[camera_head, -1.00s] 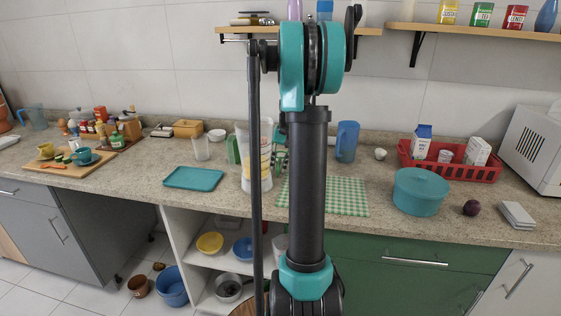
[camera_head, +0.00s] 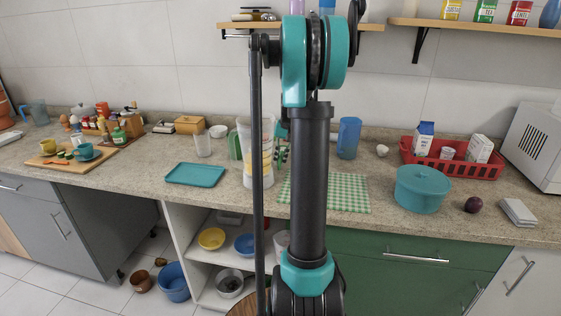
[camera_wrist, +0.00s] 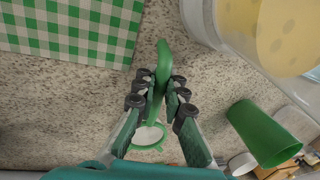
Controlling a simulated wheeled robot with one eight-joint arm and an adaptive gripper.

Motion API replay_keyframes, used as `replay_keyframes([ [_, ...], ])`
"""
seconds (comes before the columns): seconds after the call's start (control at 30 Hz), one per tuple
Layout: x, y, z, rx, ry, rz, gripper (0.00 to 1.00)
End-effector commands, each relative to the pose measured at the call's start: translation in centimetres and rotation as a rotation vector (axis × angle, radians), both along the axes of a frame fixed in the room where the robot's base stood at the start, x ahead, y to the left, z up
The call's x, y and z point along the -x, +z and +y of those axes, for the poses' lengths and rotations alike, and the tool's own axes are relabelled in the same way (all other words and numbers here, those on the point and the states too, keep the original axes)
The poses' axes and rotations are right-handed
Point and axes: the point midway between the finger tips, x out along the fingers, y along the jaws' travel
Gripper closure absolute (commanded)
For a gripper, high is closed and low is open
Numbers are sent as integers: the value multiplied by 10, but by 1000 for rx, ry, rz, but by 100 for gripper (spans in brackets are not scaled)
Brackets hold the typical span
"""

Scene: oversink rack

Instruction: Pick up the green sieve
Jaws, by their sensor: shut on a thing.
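The green sieve shows in the wrist view, with its handle (camera_wrist: 162,62) pointing up the picture and its pale round mesh (camera_wrist: 148,136) lower down, partly covered by the fingers. My gripper (camera_wrist: 159,88) is shut on the handle, one finger on each side. The speckled counter shows behind it; I cannot tell whether the sieve touches the counter. In the head view my arm hides most of the gripper, and the sieve cannot be made out there.
A green-checked cloth (camera_wrist: 70,28) lies left of the handle in the wrist view. A large clear container (camera_wrist: 222,18) and a green cup (camera_wrist: 265,134) are close on the right. In the head view, a teal tray (camera_head: 195,174) and teal pot (camera_head: 423,188) flank the arm on the counter.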

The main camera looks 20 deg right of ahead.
Motion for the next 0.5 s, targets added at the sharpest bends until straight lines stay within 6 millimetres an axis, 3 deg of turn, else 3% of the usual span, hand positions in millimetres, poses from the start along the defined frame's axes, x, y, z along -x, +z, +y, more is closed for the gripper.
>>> replay_keyframes([
  [0.17,0,29,0,0,0,0,100],
  [0.5,0,124,0,0,0,0,100],
])
